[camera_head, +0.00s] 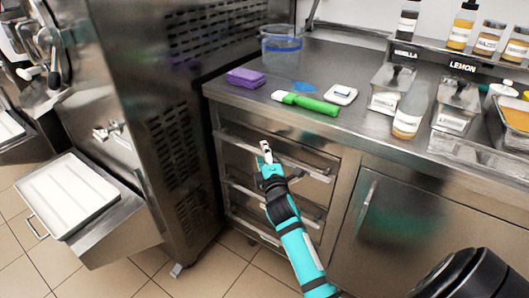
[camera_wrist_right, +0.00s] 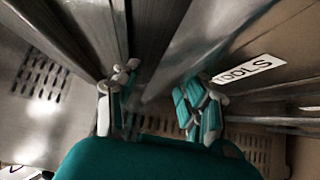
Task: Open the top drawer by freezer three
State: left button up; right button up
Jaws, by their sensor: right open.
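The top drawer (camera_head: 310,169) is the uppermost in a steel stack under the counter, beside the large steel freezer (camera_head: 170,110). It looks shut, with a horizontal bar handle (camera_head: 306,168) across its front. My right gripper (camera_head: 266,153) is at the handle, near the drawer's middle. In the right wrist view its two fingers (camera_wrist_right: 160,98) are apart, with a metal bar that looks like the handle running between them. I cannot tell whether they touch it. A white TOOLS label (camera_wrist_right: 248,69) shows to the right there. My left gripper is not in view.
Above the drawers, the counter holds a purple sponge (camera_head: 246,77), a green-handled tool (camera_head: 307,103), a clear tub (camera_head: 281,45) and lidded steel containers (camera_head: 391,87). A cabinet door (camera_head: 385,220) is right of the drawers. Tiled floor (camera_head: 215,270) is open in front.

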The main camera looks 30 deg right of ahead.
grip_shut()
dwell(0.5)
